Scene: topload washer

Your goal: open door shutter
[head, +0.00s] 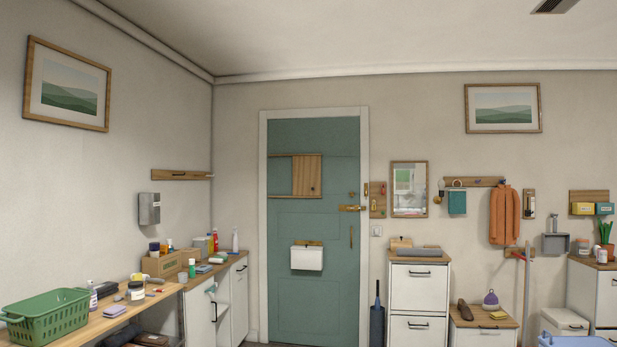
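A teal door (312,230) in a white frame stands shut in the back wall. A wooden sliding panel, which looks like the shutter (305,175), sits on its upper part between two thin horizontal wooden rails (280,155). The rails extend to the left of the panel, where the door surface between them is bare teal. A small dark knob or hole (312,189) shows near the panel's lower right. A brass-coloured handle (350,208) is at the door's right edge. Neither of my grippers is in view.
A white box (307,258) hangs on the door below the shutter. A wooden counter with a green basket (45,316) runs along the left. White drawers (419,285) and a dark umbrella-like object (377,322) stand right of the door. The floor is mostly out of view.

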